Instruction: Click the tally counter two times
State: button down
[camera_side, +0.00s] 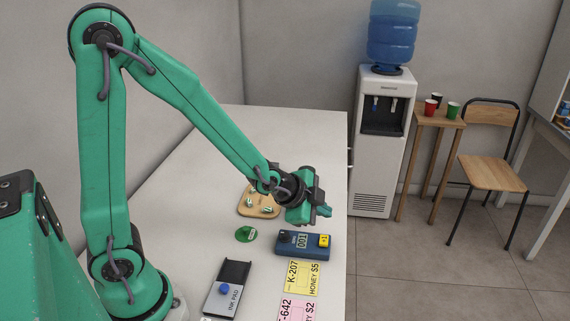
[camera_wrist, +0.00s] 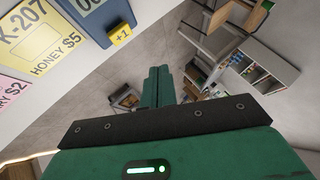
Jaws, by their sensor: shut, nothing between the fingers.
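The tally counter (camera_side: 297,244) is a dark blue box lying on the white counter near its right edge. Its display reads what looks like 001, and a yellow +1 button (camera_side: 324,240) sits at its right end. In the wrist view part of the blue tally counter (camera_wrist: 94,18) and its yellow button (camera_wrist: 121,34) show at the top. My gripper (camera_side: 325,211) is shut and empty, above and behind the counter device, apart from the button. Its closed fingers (camera_wrist: 158,86) point away in the wrist view.
A yellow card (camera_side: 301,277) and a pink card (camera_side: 297,309) lie in front of the tally counter. An ink pad (camera_side: 228,288), a green disc (camera_side: 246,234) and a wooden tray (camera_side: 245,208) with small items lie to its left. The white counter (camera_side: 285,135) is clear farther back.

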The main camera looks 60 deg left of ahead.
aim_at(320, 240)
notch_tip(320, 240, up, 3)
jog(key=shift+r, duration=0.1)
jog(key=shift+f, duration=0.2)
dwell(0.4)
jog(key=shift+f, duration=4.3)
jog(key=shift+f, duration=0.15)
jog(key=shift+f, duration=0.25)
jog(key=shift+f, duration=0.45)
jog(key=shift+r, duration=0.85)
